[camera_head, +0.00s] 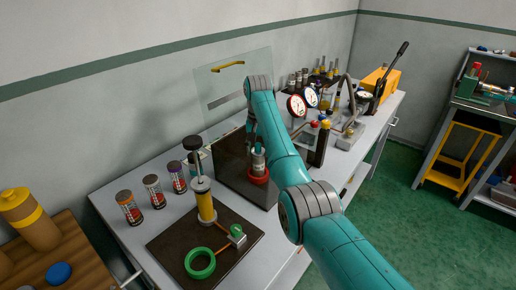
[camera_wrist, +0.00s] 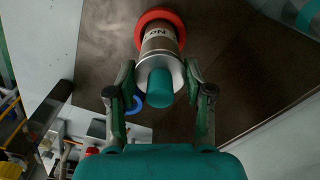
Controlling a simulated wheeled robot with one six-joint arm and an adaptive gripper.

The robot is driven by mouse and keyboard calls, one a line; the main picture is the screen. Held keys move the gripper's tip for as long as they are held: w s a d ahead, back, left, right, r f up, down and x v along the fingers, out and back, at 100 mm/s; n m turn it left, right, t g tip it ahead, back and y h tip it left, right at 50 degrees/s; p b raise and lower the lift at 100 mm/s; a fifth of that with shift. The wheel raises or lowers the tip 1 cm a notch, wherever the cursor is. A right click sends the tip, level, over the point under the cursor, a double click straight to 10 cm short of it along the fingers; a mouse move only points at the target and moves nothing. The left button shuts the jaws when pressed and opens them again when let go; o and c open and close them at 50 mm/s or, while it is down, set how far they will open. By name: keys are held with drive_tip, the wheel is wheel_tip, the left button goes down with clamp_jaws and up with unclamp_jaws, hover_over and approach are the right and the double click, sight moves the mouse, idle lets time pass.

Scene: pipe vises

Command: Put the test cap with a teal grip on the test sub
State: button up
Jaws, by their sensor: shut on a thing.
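The test cap with a teal grip (camera_wrist: 160,88) is between my gripper's fingers (camera_wrist: 161,70) in the wrist view, and my gripper is shut on it. Its pale metal disc faces the end of the test sub (camera_wrist: 161,42), a brownish metal cylinder with dark lettering and a red ring at its base. Cap and sub look in line; I cannot tell whether the cap is fully seated. In the head view the sub's red base (camera_head: 258,177) shows on a dark plate, while my arm mostly hides the gripper and cap.
Left of the sub stand a yellow cylinder (camera_head: 206,207) on a dark mat, a green ring (camera_head: 200,262) and several small jars (camera_head: 153,190). Gauges (camera_head: 297,105) and other fittings crowd the bench to the right. A blue ring (camera_wrist: 139,104) shows beside the cap in the wrist view.

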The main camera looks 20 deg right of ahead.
sight(258, 144)
drive_tip(key=shift+f, duration=0.15)
drive_tip(key=o, duration=1.3)
drive_tip(key=shift+r, duration=3.7)
